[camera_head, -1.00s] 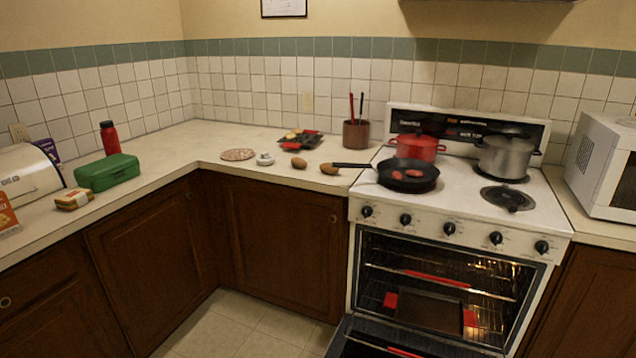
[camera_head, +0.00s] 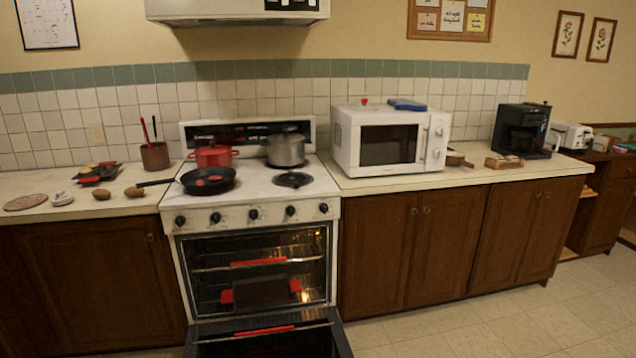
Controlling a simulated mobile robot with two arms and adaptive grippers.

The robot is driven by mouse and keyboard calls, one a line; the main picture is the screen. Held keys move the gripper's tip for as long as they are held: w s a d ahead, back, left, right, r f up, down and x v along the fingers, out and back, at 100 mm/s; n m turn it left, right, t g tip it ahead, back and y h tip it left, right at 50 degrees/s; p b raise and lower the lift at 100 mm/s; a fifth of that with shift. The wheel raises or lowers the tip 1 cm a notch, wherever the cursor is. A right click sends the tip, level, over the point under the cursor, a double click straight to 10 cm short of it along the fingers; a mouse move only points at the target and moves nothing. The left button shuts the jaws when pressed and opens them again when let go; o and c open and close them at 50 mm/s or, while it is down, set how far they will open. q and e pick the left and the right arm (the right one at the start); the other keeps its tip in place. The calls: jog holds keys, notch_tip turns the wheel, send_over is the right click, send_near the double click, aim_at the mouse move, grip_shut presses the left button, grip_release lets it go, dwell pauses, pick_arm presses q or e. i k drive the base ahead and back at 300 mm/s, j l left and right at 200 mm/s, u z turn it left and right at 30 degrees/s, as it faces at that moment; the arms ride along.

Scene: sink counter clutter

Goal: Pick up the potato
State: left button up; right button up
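Two small brown, rounded things that look like potatoes lie on the counter left of the stove. One potato (camera_head: 101,194) is beside a small white object. The other potato (camera_head: 134,191) is nearer the stove, close to the end of the frying pan's handle. They are apart from each other, and I cannot tell for sure that both are potatoes. Neither of my grippers shows in the head view.
A frying pan (camera_head: 208,181) with red slices, a red pot (camera_head: 213,156) and a steel pot (camera_head: 286,150) stand on the stove. The oven door (camera_head: 270,341) hangs open in front. A microwave (camera_head: 390,140) and a coffee maker (camera_head: 521,130) stand right. Floor at right is clear.

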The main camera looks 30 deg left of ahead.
aim_at(131, 191)
jog(key=j+z, duration=0.2)
jog(key=j, duration=1.45)
jog(key=j+z, duration=0.25)
jog(key=j, duration=1.35)
